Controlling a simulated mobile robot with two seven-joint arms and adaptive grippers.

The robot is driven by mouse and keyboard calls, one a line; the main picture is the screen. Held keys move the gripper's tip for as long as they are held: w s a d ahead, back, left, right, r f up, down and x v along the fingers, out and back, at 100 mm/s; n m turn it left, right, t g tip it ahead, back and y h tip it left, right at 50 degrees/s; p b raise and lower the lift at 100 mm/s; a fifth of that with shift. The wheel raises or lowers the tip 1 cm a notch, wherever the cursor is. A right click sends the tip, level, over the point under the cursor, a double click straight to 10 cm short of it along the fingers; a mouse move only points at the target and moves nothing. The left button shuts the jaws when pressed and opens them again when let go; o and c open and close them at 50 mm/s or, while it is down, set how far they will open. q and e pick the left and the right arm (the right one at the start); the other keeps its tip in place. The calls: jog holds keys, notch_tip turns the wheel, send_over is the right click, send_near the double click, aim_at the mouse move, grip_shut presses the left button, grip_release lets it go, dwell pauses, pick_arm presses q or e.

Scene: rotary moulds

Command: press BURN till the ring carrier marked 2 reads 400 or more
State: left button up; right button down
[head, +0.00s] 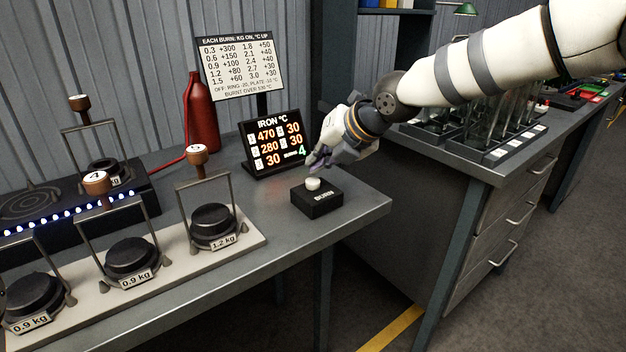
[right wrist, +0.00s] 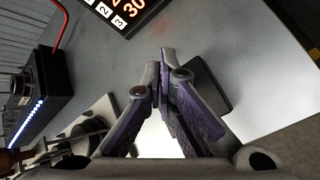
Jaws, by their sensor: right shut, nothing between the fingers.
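The black BURN box (head: 317,200) with a white button (head: 313,183) stands near the table's right end. My right gripper (head: 318,166) is shut and empty, just above the button; I cannot tell whether it touches. In the right wrist view its fingers (right wrist: 168,65) are together and partly hide the dark box (right wrist: 212,88). The IRON °C display (head: 275,143) reads 470, 280 and 30 down its left column, 30 and 30 on the right, and a green 4. The row numbered 2 seems to read 280. An iron (head: 103,168) under a wire frame sits on the black burner unit (head: 140,190) at left.
Several irons in wire frames, tagged 0.9 kg and 1.2 kg (head: 213,224), stand on a pale board (head: 175,277). A chart of burn steps (head: 236,68) and a red bottle (head: 202,112) stand behind. A second bench (head: 470,165) with racks is at right.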

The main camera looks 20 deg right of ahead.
aim_at(317, 179)
jog(key=shift+r, duration=2.5)
